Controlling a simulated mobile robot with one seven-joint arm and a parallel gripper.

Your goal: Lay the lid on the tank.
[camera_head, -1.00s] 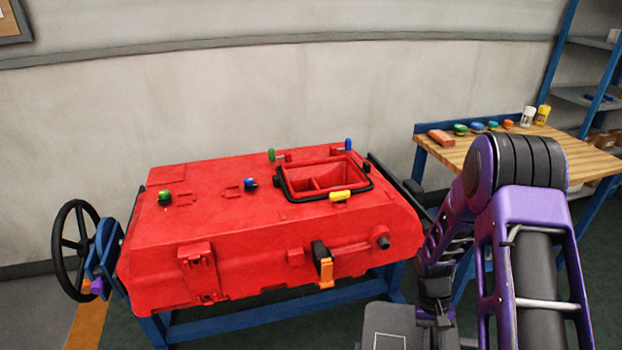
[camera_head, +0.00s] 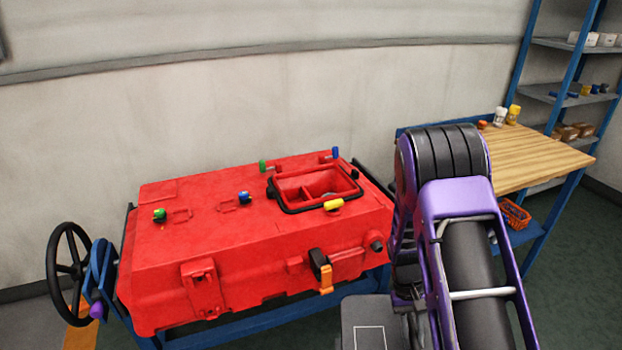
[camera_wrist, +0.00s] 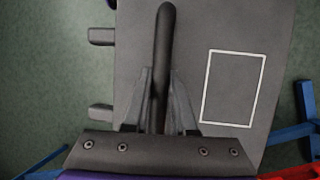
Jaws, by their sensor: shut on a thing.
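The lid (camera_wrist: 192,42) is a flat dark grey plate with a white rectangle outline, a black bar handle (camera_wrist: 166,25) and two tabs on its left edge. My gripper (camera_wrist: 161,72) is shut on the handle. In the head view the lid (camera_head: 368,328) shows partly at the bottom, low in front of the tank's right end, apart from the opening. The red tank (camera_head: 240,262) lies on a blue stand. Its opening (camera_head: 318,186) in the top right is uncovered, with a black rim and divided inside. My arm hides the gripper in the head view.
Green, blue and yellow knobs (camera_head: 334,204) stand around the opening and on the tank top. An orange-handled latch (camera_head: 326,279) is on the front. A black handwheel (camera_head: 68,267) is at the left. A wooden table (camera_head: 535,160) and a blue shelf (camera_head: 565,95) stand right.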

